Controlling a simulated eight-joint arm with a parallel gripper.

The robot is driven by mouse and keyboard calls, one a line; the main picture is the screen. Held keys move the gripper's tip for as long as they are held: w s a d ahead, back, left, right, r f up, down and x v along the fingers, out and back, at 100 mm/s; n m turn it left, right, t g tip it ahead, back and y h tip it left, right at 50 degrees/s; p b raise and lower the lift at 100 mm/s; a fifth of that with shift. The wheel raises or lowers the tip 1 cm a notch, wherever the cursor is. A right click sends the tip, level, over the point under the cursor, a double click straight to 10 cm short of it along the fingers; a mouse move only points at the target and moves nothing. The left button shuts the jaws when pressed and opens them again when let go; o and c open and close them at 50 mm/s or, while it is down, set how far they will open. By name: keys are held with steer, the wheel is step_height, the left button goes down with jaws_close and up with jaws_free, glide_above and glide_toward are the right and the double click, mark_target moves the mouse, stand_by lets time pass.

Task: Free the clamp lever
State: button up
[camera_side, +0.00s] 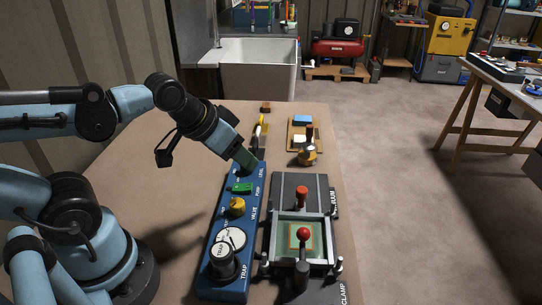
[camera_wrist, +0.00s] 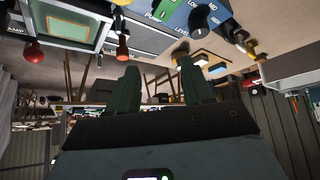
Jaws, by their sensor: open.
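The clamp fixture (camera_side: 342,262) is a dark base with a metal frame around a green panel (camera_side: 300,236). A lever with a red ball knob (camera_side: 303,234) stands at its near end, by the CLAMP lettering. A second red-topped handle (camera_side: 302,194) stands at the frame's far side. In the wrist view, which is upside down, the red ball knob (camera_wrist: 32,53) is at upper left and the red-topped handle (camera_wrist: 122,50) is near top centre. My gripper (camera_side: 247,162) is over the far end of the blue control panel, away from both. Its fingers (camera_wrist: 158,72) are apart with nothing between them.
The blue control panel (camera_side: 222,277) lies left of the fixture, with a green switch (camera_side: 242,188), yellow valve knob (camera_side: 237,206) and white gauge (camera_side: 230,239). A small wooden board (camera_side: 292,143) with blocks lies beyond. Bare bench (camera_side: 185,235) shows left of the panel.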

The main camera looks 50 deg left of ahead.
steer(key=shift+d+r+m, duration=0.2)
steer(key=shift+d+m, duration=0.1)
steer(key=shift+d, duration=0.1)
steer(key=shift+c, duration=1.2)
steer(key=d+r+m, duration=0.1)
steer(key=d, duration=0.1)
steer(key=s+d+r+m+g+h, duration=0.1)
steer(key=d, duration=0.1)
steer(key=d+r+m+g, duration=0.1)
steer(key=d+m, duration=0.1)
steer(key=shift+s, duration=0.4)
jaws_close()
steer(key=s+d+r+m+g, duration=0.3)
steer(key=s+d+r+m, duration=0.1)
steer(key=shift+d+m+h, duration=0.3)
steer(key=shift+d+h, duration=0.1)
